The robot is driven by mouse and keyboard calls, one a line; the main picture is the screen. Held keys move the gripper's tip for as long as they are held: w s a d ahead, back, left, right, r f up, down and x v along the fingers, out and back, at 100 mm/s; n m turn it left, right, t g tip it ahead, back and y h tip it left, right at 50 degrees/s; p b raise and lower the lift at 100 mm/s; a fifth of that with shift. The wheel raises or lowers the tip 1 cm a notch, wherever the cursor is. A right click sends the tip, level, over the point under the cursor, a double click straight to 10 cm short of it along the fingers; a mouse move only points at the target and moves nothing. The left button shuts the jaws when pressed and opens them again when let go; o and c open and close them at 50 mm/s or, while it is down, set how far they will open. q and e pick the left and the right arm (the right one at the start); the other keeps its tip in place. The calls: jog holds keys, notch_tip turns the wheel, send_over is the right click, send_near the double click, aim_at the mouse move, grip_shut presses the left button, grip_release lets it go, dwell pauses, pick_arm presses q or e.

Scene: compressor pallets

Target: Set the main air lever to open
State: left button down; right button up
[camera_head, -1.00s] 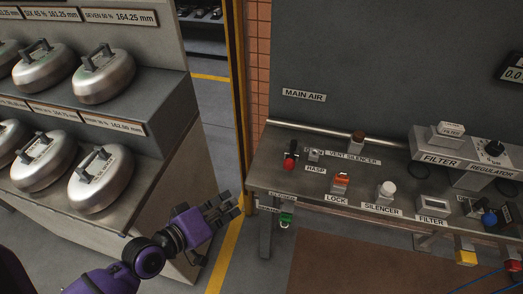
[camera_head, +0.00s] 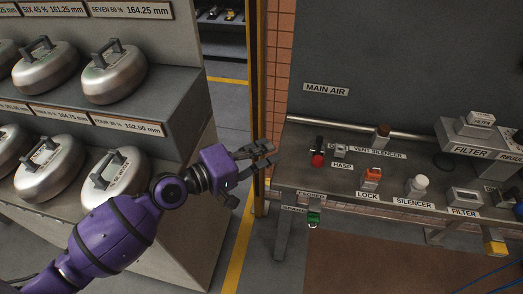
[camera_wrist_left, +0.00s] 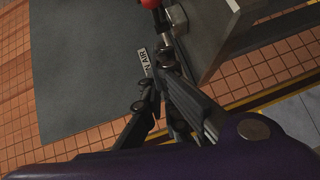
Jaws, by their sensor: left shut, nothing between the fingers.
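The main air lever, with a red knob (camera_head: 318,160) and a dark stem, sits at the left end of the bench, below the MAIN AIR sign (camera_head: 326,89). In the left wrist view its red knob (camera_wrist_left: 152,3) shows at the top edge, beyond my fingers. My left gripper (camera_head: 268,155) is in front of the bench's left end, to the left of the knob and apart from it. Its fingers are shut and empty, pointing right. In the left wrist view the gripper (camera_wrist_left: 160,85) partly covers the sign. My right gripper is not in view.
A silver pipe (camera_head: 340,129) runs behind the lever. The hasp (camera_head: 340,150), orange lock (camera_head: 371,178) and white silencer (camera_head: 418,186) stand to its right. A green-handled part (camera_head: 314,218) hangs at the bench front. Curling-stone-like weights (camera_head: 113,72) fill the left shelves.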

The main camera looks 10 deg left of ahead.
aim_at(318, 152)
pick_arm(q)
jog(key=p+x, duration=0.1)
jog(key=x, duration=0.5)
jog(key=shift+r, duration=0.15)
jog(key=d, duration=0.1)
jog(key=d+p, duration=0.1)
jog(key=d, duration=0.1)
jog(key=shift+w+d+f, duration=0.1)
jog(key=shift+d+f, duration=0.05)
jog(key=shift+f, duration=0.2)
jog(key=shift+d+f, duration=0.25)
jog(key=shift+d, duration=0.15)
